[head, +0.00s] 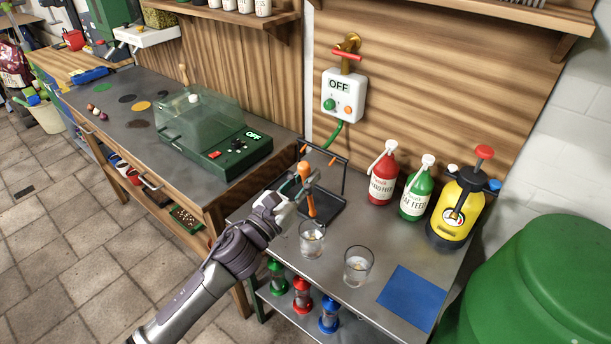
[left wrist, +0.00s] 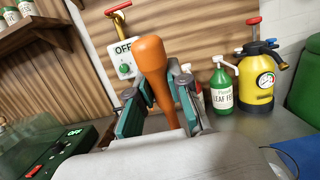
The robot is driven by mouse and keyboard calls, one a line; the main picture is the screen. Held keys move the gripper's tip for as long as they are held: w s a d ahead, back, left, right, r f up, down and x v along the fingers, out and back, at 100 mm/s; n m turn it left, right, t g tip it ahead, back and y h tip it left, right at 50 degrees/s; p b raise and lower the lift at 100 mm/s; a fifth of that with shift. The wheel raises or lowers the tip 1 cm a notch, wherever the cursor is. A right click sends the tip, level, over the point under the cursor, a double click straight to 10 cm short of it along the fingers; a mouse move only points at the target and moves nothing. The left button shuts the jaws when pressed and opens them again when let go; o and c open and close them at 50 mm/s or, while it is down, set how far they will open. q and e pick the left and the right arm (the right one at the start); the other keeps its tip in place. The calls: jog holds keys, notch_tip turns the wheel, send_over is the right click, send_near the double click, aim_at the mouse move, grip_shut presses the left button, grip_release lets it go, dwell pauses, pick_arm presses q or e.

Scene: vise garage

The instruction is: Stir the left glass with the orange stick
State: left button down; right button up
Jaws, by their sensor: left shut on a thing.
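My left gripper (head: 303,188) is shut on the orange stick (head: 305,169), around its middle. The stick is about upright, its thick rounded end up. Its lower part shows below the fingers, in front of the black stand (head: 336,208); I cannot tell whether its tip touches the stand. In the left wrist view the orange stick (left wrist: 152,56) rises between the two fingers (left wrist: 160,112). The left glass (head: 311,242) stands on the grey table just in front of the stand, below and right of my gripper. A second glass (head: 357,266) stands to its right. My right gripper is not in view.
A red bottle (head: 383,178), a green bottle (head: 417,195) and a yellow sprayer (head: 456,210) stand at the back right. A blue mat (head: 409,298) lies right of the glasses. A green machine (head: 212,133) stands on the left bench.

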aim_at(310, 212)
pick_arm(q)
jog(key=shift+s+a+f+b, duration=0.15)
jog(key=shift+f+b, duration=0.2)
jog(key=shift+f, duration=0.2)
jog(key=shift+s+a+f+b, duration=0.1)
jog(key=shift+f+b, duration=0.25)
jog(key=shift+f, duration=0.2)
jog(key=f+b, duration=0.6)
jog(key=f, duration=0.1)
jog(key=f+b, duration=0.3)
jog(key=b, duration=0.1)
jog(key=shift+w+d+f, duration=0.3)
jog(key=shift+w, duration=0.05)
jog(key=shift+f, duration=0.1)
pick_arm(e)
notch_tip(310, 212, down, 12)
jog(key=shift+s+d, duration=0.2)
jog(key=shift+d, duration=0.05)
pick_arm(q)
jog(key=shift+w, duration=0.1)
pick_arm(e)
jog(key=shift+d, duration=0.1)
